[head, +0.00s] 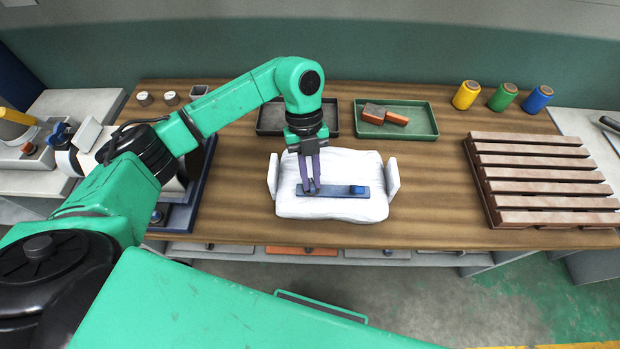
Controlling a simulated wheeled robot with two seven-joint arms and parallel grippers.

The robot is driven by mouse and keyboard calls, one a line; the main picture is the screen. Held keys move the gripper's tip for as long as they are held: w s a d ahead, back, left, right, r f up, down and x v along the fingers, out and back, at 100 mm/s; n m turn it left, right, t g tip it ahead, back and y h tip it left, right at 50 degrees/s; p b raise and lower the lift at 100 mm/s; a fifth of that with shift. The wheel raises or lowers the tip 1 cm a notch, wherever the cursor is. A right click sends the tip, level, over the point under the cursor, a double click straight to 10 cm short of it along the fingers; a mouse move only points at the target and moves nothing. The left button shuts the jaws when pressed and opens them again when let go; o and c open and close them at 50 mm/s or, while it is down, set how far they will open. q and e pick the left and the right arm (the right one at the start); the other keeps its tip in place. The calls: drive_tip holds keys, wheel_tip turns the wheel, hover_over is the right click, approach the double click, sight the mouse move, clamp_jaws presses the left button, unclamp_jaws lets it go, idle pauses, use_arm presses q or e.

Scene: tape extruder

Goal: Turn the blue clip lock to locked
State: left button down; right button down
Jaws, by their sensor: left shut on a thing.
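A white bag (330,212) lies on the wooden table between two upright white side plates. A flat blue clip (336,193) lies across its top, with a brighter blue block (357,190) at its right end. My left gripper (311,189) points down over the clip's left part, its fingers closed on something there. The fingers hide what they hold, so I cannot make out its shape or how the lock is turned. My right gripper is not in view.
Behind the bag stand a dark tray (270,130) and a green tray (427,122) with red-brown blocks. A slatted wooden pallet (540,180) lies at the right. Yellow, green and blue spools (540,98) stand at the back right.

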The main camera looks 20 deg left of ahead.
use_arm(q)
drive_tip(key=shift+w+d+m+y+b, duration=0.15)
drive_tip(key=shift+m+y+b, duration=0.35)
drive_tip(key=shift+m, duration=0.9)
drive_tip(key=shift+r, duration=0.1)
drive_tip(key=c, duration=0.9)
unclamp_jaws()
drive_tip(key=shift+o, duration=0.2)
